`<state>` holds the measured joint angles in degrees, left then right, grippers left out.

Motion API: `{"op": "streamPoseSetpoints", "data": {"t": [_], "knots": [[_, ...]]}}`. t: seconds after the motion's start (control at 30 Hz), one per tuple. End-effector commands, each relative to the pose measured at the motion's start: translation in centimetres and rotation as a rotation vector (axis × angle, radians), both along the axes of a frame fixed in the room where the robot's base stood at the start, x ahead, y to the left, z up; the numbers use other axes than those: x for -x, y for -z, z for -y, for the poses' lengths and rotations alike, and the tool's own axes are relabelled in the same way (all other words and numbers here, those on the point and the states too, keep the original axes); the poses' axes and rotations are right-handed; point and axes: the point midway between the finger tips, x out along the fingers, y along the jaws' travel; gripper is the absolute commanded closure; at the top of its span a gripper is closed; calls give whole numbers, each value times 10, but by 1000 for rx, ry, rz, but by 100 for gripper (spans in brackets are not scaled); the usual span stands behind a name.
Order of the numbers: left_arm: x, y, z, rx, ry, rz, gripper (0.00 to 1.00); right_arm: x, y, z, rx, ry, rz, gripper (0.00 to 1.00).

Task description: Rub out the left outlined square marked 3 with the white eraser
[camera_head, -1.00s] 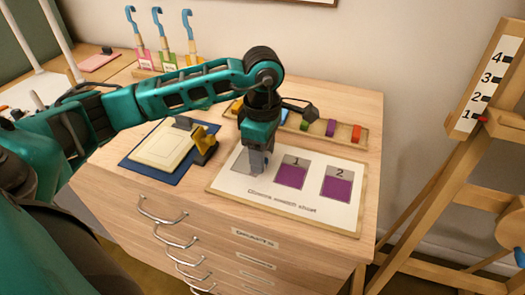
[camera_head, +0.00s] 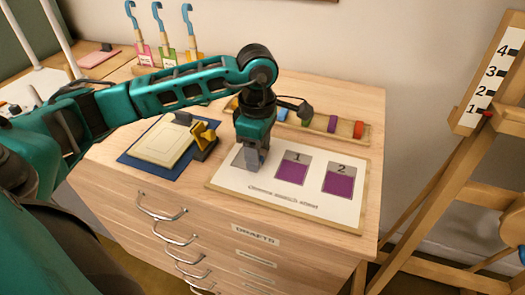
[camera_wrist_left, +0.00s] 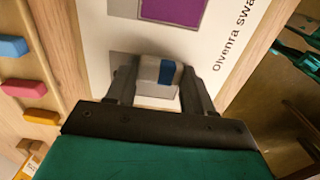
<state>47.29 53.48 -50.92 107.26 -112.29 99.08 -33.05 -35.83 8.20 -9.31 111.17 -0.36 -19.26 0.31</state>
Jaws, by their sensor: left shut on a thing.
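My left gripper (camera_head: 249,162) points down over the left part of the white swatch sheet (camera_head: 228,181). It is shut on the white eraser (camera_wrist_left: 150,72), which has a blue band and shows between the fingers in the left wrist view. The left outlined square (camera_head: 237,157) is a grey patch under and beside the gripper. Its mark is hidden, and I cannot tell whether the eraser touches the sheet. Squares 1 (camera_head: 292,171) and 2 (camera_head: 338,181), to the right, have purple lower parts. My right gripper is not in view.
A tray of coloured blocks (camera_head: 332,124) lies behind the sheet. A blue mat with a cream pad (camera_head: 163,144) and a yellow-and-black object (camera_head: 204,139) are to the left. A wooden easel (camera_head: 450,150) stands at right, beyond the cabinet edge.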

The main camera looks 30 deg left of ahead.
Motion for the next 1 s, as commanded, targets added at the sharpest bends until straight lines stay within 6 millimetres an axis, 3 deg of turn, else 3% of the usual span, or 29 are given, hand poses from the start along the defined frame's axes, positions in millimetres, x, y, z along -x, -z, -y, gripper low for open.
{"op": "streamPoseSetpoints", "data": {"t": [0.2, 0.47, 1.0], "knots": [[4, -1, -15, -2, -1, 1, 72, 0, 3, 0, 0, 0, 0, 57], [4, 2, -16, 0, 0, 1, 72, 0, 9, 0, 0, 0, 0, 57], [-2, 6, 13, 4, 3, -2, 72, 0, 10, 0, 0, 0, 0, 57]]}}
